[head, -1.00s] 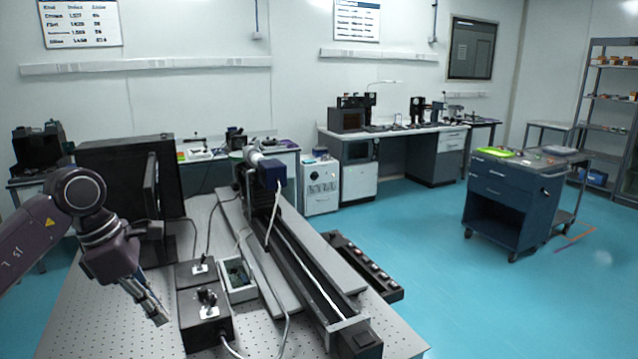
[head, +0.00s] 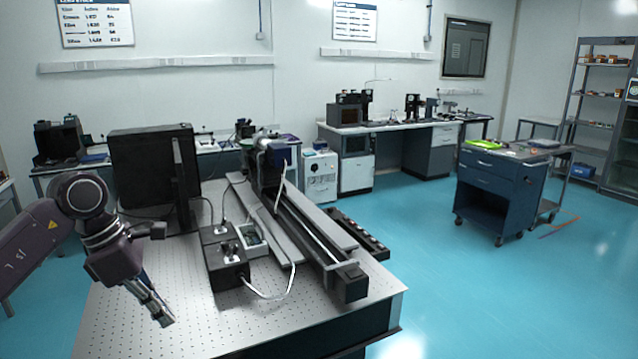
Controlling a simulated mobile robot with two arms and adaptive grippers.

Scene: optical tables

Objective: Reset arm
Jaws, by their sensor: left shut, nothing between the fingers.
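My left arm comes in from the left, and its gripper (head: 162,312) points down to the right over the left part of the perforated optical table (head: 190,326). The fingers are together with nothing between them. The gripper is apart from the black control boxes (head: 226,262) to its right. My right gripper does not show.
A black monitor (head: 148,172) and a long rail instrument (head: 308,242) stand on the optical table. A blue tool cart (head: 500,190) stands at the right. Workbenches (head: 432,150) line the back wall. The blue floor (head: 460,290) at the right front is clear.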

